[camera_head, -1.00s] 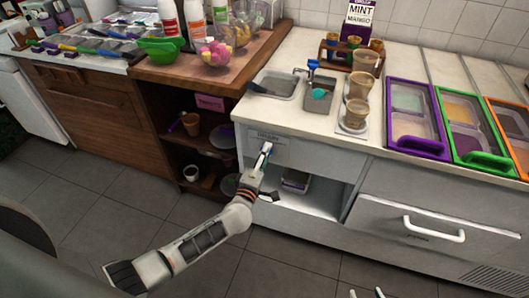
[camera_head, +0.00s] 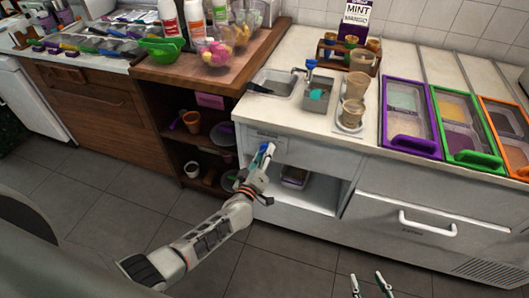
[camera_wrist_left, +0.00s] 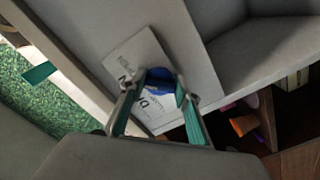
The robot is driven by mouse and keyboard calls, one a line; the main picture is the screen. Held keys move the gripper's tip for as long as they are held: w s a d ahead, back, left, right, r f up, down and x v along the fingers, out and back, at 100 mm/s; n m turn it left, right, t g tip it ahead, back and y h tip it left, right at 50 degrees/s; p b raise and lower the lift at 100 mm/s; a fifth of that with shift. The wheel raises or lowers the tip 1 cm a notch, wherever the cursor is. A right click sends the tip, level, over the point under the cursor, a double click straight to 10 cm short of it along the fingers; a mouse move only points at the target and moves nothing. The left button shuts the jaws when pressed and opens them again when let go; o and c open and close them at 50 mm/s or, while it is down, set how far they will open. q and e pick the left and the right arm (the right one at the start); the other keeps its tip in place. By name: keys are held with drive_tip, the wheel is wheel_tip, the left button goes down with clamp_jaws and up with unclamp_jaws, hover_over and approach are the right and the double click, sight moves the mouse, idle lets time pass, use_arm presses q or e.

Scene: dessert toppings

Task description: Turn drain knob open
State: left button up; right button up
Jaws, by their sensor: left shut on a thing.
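The drain knob (camera_wrist_left: 158,76) is a blue piece on a white printed label plate (camera_wrist_left: 134,62) in the left wrist view. My left gripper (camera_wrist_left: 157,92) has its two teal-padded fingers on either side of the knob and is shut on it. In the head view my left gripper (camera_head: 265,153) is at the upper left of the white counter front, below the sinks, and hides the knob. My right gripper (camera_head: 370,284) shows at the bottom edge, its two fingers apart and empty, over the floor.
An open white shelf (camera_head: 312,195) lies right of my left gripper. A drawer with a white handle (camera_head: 432,227) is further right. A dark shelf unit with an orange cup (camera_head: 192,121) is on the left. A small sink (camera_head: 318,98) sits above. The floor in front is clear.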

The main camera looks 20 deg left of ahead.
idle(0.4)
use_arm(q)
drive_tip(key=o, duration=1.1)
drive_tip(key=shift+o, duration=0.2)
drive_tip(key=s, duration=1.2)
drive_tip(key=shift+a, duration=0.2)
drive_tip(key=s+f+m+g+h, duration=0.1)
drive_tip(key=s+f+m+g, duration=0.2)
drive_tip(key=s+m, duration=0.3)
drive_tip(key=s+f+m+g+h, duration=0.1)
drive_tip(key=s+f+m+g, duration=0.2)
drive_tip(key=s+m, duration=0.4)
drive_tip(key=s+g, duration=0.1)
drive_tip(key=s, duration=0.6)
drive_tip(key=shift+s+a, duration=0.15)
drive_tip(key=shift+s, duration=0.2)
